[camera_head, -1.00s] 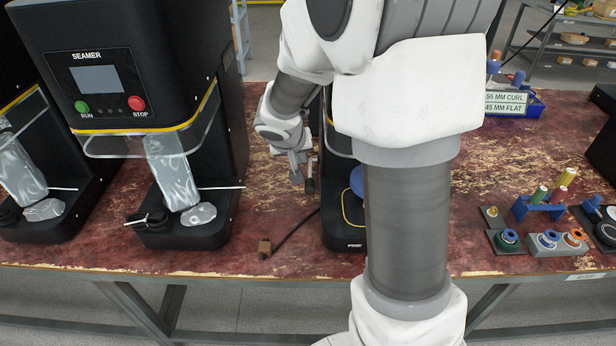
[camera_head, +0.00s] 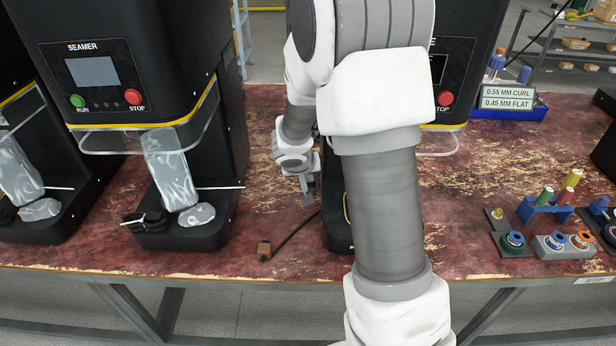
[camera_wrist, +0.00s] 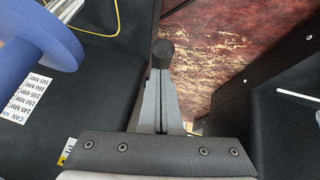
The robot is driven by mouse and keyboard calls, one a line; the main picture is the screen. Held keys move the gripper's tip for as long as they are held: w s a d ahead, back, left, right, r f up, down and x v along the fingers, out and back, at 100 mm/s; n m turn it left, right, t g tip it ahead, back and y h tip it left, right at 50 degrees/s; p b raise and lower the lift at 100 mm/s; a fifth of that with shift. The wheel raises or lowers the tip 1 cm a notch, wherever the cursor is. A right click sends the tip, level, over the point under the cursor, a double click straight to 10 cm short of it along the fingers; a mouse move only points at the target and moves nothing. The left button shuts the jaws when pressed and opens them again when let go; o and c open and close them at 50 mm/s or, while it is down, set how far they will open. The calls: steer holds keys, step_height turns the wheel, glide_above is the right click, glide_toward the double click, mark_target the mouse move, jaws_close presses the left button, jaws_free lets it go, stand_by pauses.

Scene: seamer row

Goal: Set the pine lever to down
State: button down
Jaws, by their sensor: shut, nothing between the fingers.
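The pine seamer (camera_head: 452,70) is mostly hidden behind my arm in the head view; its black base (camera_head: 335,228) shows left of the arm. In the wrist view, a black round knob (camera_wrist: 163,52), seemingly the lever's end, appears just beyond my fingertips. The lever's shaft is hidden, and I cannot tell its angle or whether the fingers touch it. My gripper (camera_wrist: 160,80) is shut and empty. In the head view it (camera_head: 307,196) points down at the left side of the pine seamer.
Another seamer (camera_head: 125,60) stands to the left, with a gap of worn red bench (camera_head: 268,190) between. A blue spool-like part (camera_wrist: 40,45) is close in the wrist view. Coloured tooling (camera_head: 550,215) sits right.

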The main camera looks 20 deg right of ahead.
steer(key=shift+f+b, duration=0.15)
steer(key=shift+b, duration=0.15)
steer(key=shift+f+b, duration=0.35)
steer(key=shift+b, duration=0.75)
steer(key=f+b, duration=0.1)
steer(key=b, duration=0.3)
steer(key=f+t+b, duration=0.1)
steer(key=b, duration=0.3)
steer(key=shift+s+a+h, duration=0.2)
steer(key=shift+s+h, duration=0.1)
steer(key=shift+s, duration=0.1)
steer(key=f+b, duration=0.2)
steer(key=b, duration=0.2)
steer(key=s+f+b, duration=0.1)
steer(key=f+b, duration=0.1)
steer(key=b, duration=0.1)
steer(key=shift+a+b, duration=0.2)
steer(key=shift+b, duration=0.2)
